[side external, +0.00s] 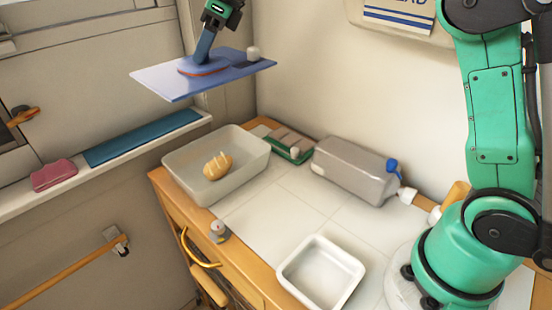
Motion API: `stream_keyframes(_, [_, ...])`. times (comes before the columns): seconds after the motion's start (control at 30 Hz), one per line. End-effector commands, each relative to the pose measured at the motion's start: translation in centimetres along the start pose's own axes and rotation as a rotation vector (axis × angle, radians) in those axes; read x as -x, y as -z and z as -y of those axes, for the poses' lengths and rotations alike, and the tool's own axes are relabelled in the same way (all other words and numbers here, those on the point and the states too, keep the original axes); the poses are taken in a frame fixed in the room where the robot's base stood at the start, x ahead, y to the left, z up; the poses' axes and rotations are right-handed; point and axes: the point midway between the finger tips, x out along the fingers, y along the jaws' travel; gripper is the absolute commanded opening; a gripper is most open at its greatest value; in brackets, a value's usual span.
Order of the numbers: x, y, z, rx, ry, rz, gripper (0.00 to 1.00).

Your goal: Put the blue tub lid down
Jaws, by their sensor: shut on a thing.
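The blue tub lid (160,80) is a flat blue panel held in the air at the top of the side external view, above and behind the tub. A blue upright piece with an orange-edged base (203,66) rises from its top. My gripper (213,22) is shut on that upright piece; its fingertips are small and partly cut off by the top edge. A small pale knob-like object (253,53) shows at the lid's right end; I cannot tell whether it rests on it. The translucent tub (185,186) stands uncovered on the counter with a bread roll (217,166) inside.
A teal flat panel (143,137) and a pink sponge-like block (54,174) lie on the left ledge. A grey container with a blue cap (352,170) and a green-edged box (290,146) stand near the wall. A white tray (320,272) sits in front. Tiles between are clear.

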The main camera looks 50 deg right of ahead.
Motion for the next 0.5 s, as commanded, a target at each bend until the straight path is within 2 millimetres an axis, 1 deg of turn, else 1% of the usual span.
stream_keyframes(0.13, [1.2, -0.7, 0.0, 0.000, 0.000, 0.000, 0.00])
stream_keyframes(0.27, [2.2, -0.4, -0.3, -0.001, 0.000, 0.000, 0.00])
stream_keyframes(0.37, [3.5, 0.6, -1.0, -0.002, 0.001, -0.001, 0.00])
stream_keyframes(0.5, [5.5, 3.0, -2.8, -0.003, 0.002, -0.001, 0.00])
